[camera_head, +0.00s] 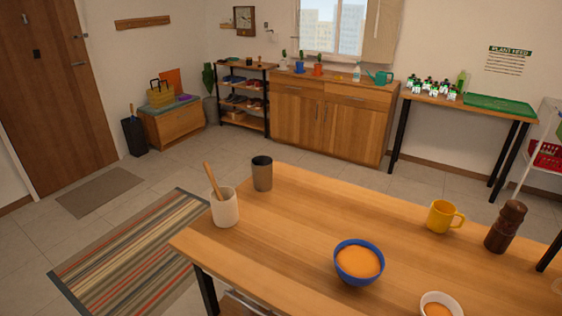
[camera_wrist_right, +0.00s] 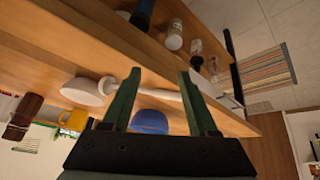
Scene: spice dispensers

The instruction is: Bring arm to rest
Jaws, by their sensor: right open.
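My right gripper (camera_wrist_right: 160,75) shows in the right wrist view with its two green fingers apart, open. A slim white piece (camera_wrist_right: 160,94) shows between and behind the fingers, beside a white bowl (camera_wrist_right: 84,92); I cannot tell what it is or whether a finger touches it. A blue bowl (camera_wrist_right: 148,121) lies beyond the fingers. Neither arm can be made out in the head view, and my left gripper is not in view.
The wooden table (camera_head: 300,222) holds a blue bowl (camera_head: 358,266) of orange food, a white bowl (camera_head: 440,303), a yellow mug (camera_head: 440,217), a dark brown mill (camera_head: 505,228), a white crock (camera_head: 225,209) and a dark cup (camera_head: 262,175). Its middle is clear.

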